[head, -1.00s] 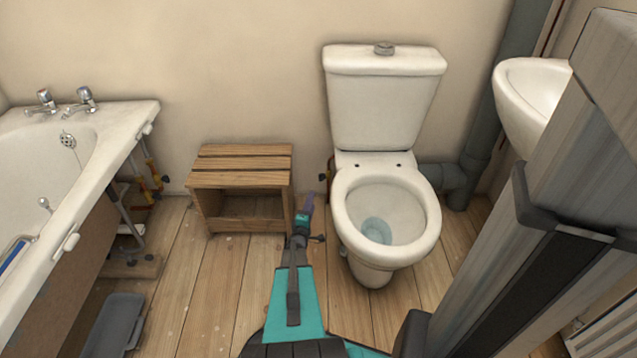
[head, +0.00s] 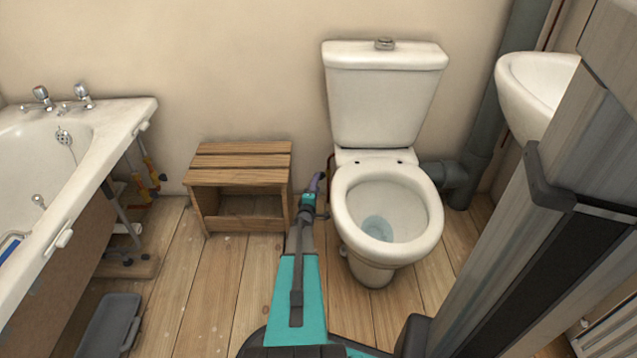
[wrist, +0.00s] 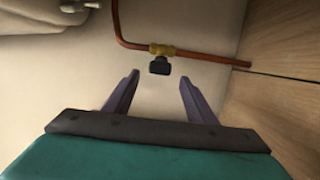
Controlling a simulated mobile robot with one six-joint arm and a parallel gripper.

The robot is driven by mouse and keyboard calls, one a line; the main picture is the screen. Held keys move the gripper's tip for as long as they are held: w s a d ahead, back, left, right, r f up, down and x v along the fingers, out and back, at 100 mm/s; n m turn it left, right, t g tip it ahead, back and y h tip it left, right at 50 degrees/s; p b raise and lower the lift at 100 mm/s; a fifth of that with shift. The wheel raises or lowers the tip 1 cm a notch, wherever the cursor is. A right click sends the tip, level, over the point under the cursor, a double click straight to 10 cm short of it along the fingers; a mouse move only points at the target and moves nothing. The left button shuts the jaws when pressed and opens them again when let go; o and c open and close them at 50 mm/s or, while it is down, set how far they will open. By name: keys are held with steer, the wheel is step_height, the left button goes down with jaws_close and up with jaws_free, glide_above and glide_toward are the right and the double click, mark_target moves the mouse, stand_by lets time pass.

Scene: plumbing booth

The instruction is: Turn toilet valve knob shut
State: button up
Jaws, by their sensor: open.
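The toilet valve shows in the wrist view as a brass body on a copper pipe (wrist: 195,54), with a small black knob (wrist: 159,67) on it. My gripper (wrist: 158,80) is open and empty, its two purple fingers apart. The knob appears between and just beyond the fingertips; I cannot tell whether any finger touches it. In the head view my gripper (head: 316,184) is low beside the toilet (head: 386,100), on its left, close to the wall. The knob is hidden or too small to make out there.
A wooden slatted box (head: 240,180) stands just left of my gripper. The bathtub (head: 110,150) is at the far left, with a grey tray (head: 108,325) on the floor beside it. A basin (head: 535,90) is at the right. Bare floorboards (head: 215,270) lie in front of the box.

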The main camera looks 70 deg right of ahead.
steer(key=shift+w+d+b, duration=0.2)
steer(key=shift+d+b, duration=0.15)
steer(key=shift+d, duration=1.25)
